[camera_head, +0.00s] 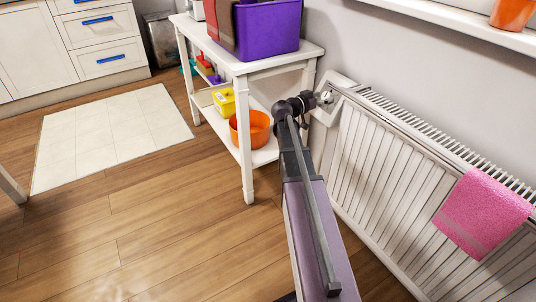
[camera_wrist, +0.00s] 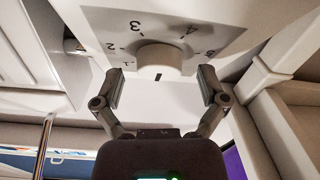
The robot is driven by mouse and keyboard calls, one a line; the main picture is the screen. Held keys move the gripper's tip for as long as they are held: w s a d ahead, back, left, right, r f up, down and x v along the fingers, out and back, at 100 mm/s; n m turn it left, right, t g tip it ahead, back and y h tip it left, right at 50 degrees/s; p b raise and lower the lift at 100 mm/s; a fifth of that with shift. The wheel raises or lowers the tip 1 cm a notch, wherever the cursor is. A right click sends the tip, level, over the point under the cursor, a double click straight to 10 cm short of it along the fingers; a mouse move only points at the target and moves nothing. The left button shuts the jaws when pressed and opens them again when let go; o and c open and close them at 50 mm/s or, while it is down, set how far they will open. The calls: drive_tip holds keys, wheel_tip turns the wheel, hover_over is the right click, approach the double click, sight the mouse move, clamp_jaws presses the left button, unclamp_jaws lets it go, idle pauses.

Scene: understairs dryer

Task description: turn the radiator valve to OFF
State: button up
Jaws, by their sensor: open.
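The radiator valve is a round white knob (camera_wrist: 158,58) on a grey dial plate (camera_wrist: 212,38) marked with numbers, in the wrist view. A short dark mark shows on the knob's near side, at the bottom of the picture's view of it. I cannot read an OFF label. My gripper (camera_wrist: 161,80) is open, with one finger left and one right of the knob; I see gaps and no contact. In the head view my gripper (camera_head: 312,99) is at the radiator's upper left corner, by the pale dial plate (camera_head: 341,80), and largely hides the knob.
The white radiator (camera_head: 385,165) runs to the right, with a pink towel (camera_head: 483,212) over it. A white shelf table (camera_head: 247,150) stands close left of my gripper, holding a purple bin (camera_head: 268,27) and an orange bowl (camera_head: 250,128).

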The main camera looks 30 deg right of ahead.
drive_tip(key=shift+w+m+g, duration=0.1)
drive_tip(key=shift+m+g, duration=0.2)
drive_tip(key=shift+m, duration=0.3)
drive_tip(key=s+a, duration=0.1)
drive_tip(key=a, duration=1.2)
drive_tip(key=s+a+f+n+y+p, duration=0.2)
drive_tip(key=s+a+f+n+y, duration=0.2)
drive_tip(key=a, duration=0.3)
drive_tip(key=s+a+f+n+y+p, duration=0.3)
drive_tip(key=s+a+f+n+y, duration=0.1)
drive_tip(key=a+f+y, duration=0.1)
drive_tip(key=shift+s+a+f+g+y, duration=0.3)
drive_tip(key=shift+a+y, duration=0.3)
drive_tip(key=shift+a, duration=0.6)
